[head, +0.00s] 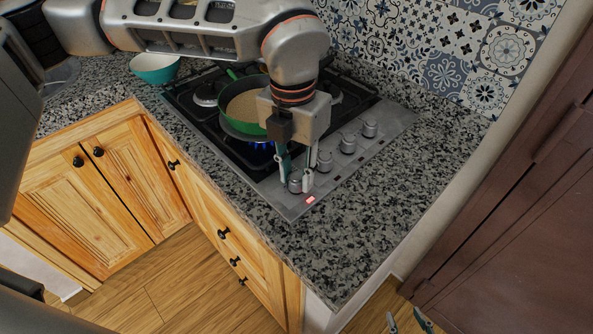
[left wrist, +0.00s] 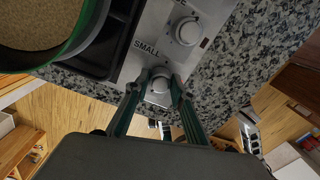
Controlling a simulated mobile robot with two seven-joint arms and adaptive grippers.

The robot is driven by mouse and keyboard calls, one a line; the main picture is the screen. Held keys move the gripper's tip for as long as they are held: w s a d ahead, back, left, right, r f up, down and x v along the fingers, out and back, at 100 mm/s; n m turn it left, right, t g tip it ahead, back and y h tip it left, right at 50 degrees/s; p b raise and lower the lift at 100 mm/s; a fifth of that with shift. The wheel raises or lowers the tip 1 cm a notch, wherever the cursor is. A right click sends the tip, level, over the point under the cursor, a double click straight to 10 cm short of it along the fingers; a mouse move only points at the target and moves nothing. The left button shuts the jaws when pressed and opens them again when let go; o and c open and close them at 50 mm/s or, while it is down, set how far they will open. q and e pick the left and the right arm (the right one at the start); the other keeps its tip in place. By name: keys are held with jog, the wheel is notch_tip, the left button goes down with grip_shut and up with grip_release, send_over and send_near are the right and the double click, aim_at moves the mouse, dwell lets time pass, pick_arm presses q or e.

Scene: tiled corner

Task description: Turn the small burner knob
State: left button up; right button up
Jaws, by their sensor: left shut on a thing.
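The small burner knob (head: 295,182) is the front knob on the stove's metal panel. In the left wrist view the knob (left wrist: 160,84) sits beside the printed word "SMALL". My left gripper (head: 297,179) points down from above, with a finger on either side of the knob. In the left wrist view its fingertips (left wrist: 156,87) are closed on the knob's sides. My right gripper (head: 407,319) shows only its fingertips at the bottom edge of the head view, apart, with nothing visible between them.
A green pan (head: 246,104) with tan contents stands on the stove (head: 265,185) over blue flames (head: 262,145). Several other knobs (head: 348,143) line the panel. A red light (head: 310,199) glows near the small knob. A teal bowl (head: 155,67) stands left on the granite counter (head: 375,200).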

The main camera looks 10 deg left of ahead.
aim_at(294, 174)
pick_arm(q)
jog(key=o, duration=1.1)
jog(key=shift+r, duration=0.15)
jog(key=r, duration=1.1)
jog(key=shift+w+a+r, duration=0.1)
jog(key=shift+a+r, duration=0.1)
jog(key=shift+r, duration=0.2)
